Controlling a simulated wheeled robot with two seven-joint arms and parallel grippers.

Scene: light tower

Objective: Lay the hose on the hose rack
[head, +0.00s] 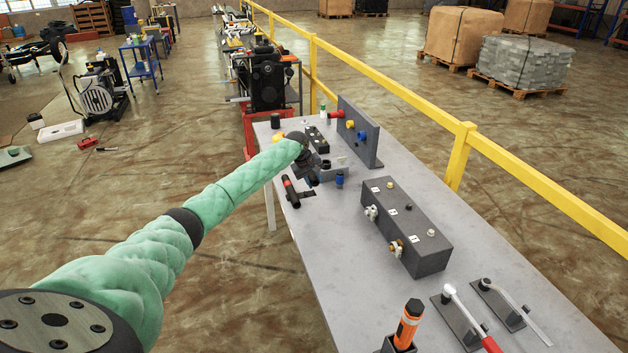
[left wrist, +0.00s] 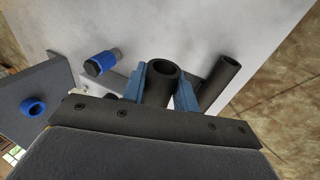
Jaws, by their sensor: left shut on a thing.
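My left gripper (head: 314,181) is over the far part of the grey table, its arm coming in from the left. In the left wrist view its blue fingers (left wrist: 163,90) are shut on a black hollow tube, seemingly the hose (left wrist: 160,80), with its open end towards the camera. A second black tube (left wrist: 220,80) lies just right of the fingers; I cannot tell whether it joins the held one. In the head view a black tube with a red end (head: 290,190) is just left of the gripper. I cannot clearly pick out the hose rack. My right gripper is not in view.
A grey upright panel (head: 372,145) with coloured ports stands behind the gripper. A blue-capped fitting (head: 339,180) is close to its right. A dark grey box (head: 420,245), tools and an orange-black cylinder (head: 408,325) occupy the near table. A yellow rail (head: 400,88) runs beyond.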

